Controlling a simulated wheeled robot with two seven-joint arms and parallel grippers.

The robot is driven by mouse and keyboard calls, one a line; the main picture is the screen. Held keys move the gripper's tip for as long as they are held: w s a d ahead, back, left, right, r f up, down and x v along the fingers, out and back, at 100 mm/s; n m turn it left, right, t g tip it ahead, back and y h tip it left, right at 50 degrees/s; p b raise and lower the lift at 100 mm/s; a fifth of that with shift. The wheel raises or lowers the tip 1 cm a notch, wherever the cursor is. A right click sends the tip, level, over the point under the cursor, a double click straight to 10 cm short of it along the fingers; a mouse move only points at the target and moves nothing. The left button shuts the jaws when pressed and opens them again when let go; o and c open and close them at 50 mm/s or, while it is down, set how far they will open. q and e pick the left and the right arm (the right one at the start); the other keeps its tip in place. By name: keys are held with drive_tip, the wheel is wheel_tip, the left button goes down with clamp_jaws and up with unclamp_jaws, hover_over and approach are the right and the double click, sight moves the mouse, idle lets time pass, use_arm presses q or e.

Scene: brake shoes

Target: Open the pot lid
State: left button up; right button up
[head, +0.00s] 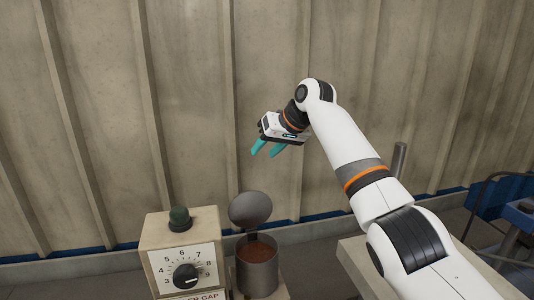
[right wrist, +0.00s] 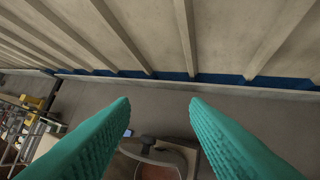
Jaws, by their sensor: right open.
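A grey metal pot (head: 257,268) stands at the bottom centre of the head view, with reddish-brown contents visible inside. Its round grey lid (head: 250,208) stands raised and tilted up at the pot's back edge. My right gripper (head: 264,152) is open and empty, high above and behind the pot, with teal fingers pointing down. In the right wrist view the two teal fingers (right wrist: 160,102) are spread wide apart. Part of the pot (right wrist: 158,170) shows between and below them at the bottom edge, apart from the fingers. My left gripper is not in view.
A ribbed wall (head: 190,100) fills the background. A pale table surface (head: 365,265) lies right of the pot, under my right arm.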

drive_tip(key=shift+a, duration=0.1)
idle(0.3)
drive_tip(key=b+v, duration=0.5)
drive_tip(key=v, duration=0.7)
drive_tip(key=shift+r, duration=0.1)
drive_tip(key=shift+c, duration=0.2)
